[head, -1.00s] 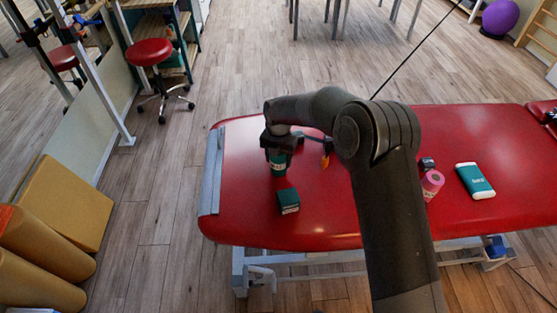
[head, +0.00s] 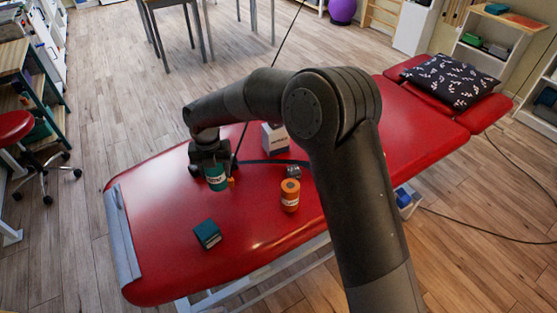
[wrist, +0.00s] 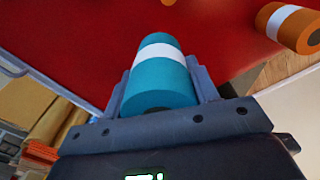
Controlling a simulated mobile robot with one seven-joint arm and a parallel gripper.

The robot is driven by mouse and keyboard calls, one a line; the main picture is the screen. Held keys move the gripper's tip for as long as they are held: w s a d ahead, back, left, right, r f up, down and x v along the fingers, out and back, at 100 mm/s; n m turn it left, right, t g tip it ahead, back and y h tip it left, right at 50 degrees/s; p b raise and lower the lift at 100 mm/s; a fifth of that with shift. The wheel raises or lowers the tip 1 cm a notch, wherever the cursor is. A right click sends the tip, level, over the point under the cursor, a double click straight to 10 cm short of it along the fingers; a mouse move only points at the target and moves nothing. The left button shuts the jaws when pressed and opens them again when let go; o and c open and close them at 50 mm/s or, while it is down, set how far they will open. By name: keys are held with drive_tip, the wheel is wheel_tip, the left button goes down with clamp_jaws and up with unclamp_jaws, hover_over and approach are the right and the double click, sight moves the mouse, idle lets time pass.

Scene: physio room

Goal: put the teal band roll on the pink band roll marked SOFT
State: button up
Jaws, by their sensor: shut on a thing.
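My gripper (head: 211,166) is shut on the teal band roll (head: 216,181), which hangs upright below it over the left part of the red treatment table. In the wrist view the teal roll (wrist: 158,72), with a white label band, lies between the two fingers (wrist: 160,85). I cannot tell how far its lower end is from the table. The pink band roll marked SOFT does not show in either current view; my arm covers part of the table.
A white box (head: 275,139) stands behind. A dark teal box (head: 207,234) sits in front. A patterned pillow (head: 449,80) lies at the far right. The table (head: 165,255) is bare at front left.

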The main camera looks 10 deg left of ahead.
drive_tip(key=w+d+r+m, duration=0.3)
drive_tip(key=w+d, duration=0.2)
drive_tip(key=d, duration=0.5)
drive_tip(key=w+d+r+m, duration=0.2)
drive_tip(key=w+d, duration=0.3)
drive_tip(key=d, duration=0.5)
drive_tip(key=w+d+r+m, duration=0.3)
drive_tip(key=w+d, duration=0.2)
drive_tip(key=d, duration=0.6)
drive_tip(key=d+r+m, duration=0.3)
drive_tip(key=d, duration=1)
drive_tip(key=shift+w+a+f, duration=0.75)
drive_tip(key=shift+a+f, duration=1.05)
drive_tip(key=shift+w+a+f, duration=0.7)
drive_tip(key=shift+a+f, duration=1.1)
drive_tip(key=shift+a, duration=0.05)
drive_tip(key=shift+w+a+f, duration=0.75)
drive_tip(key=shift+a+f, duration=1.05)
drive_tip(key=shift+f, duration=0.15)
drive_tip(key=o, duration=1.2)
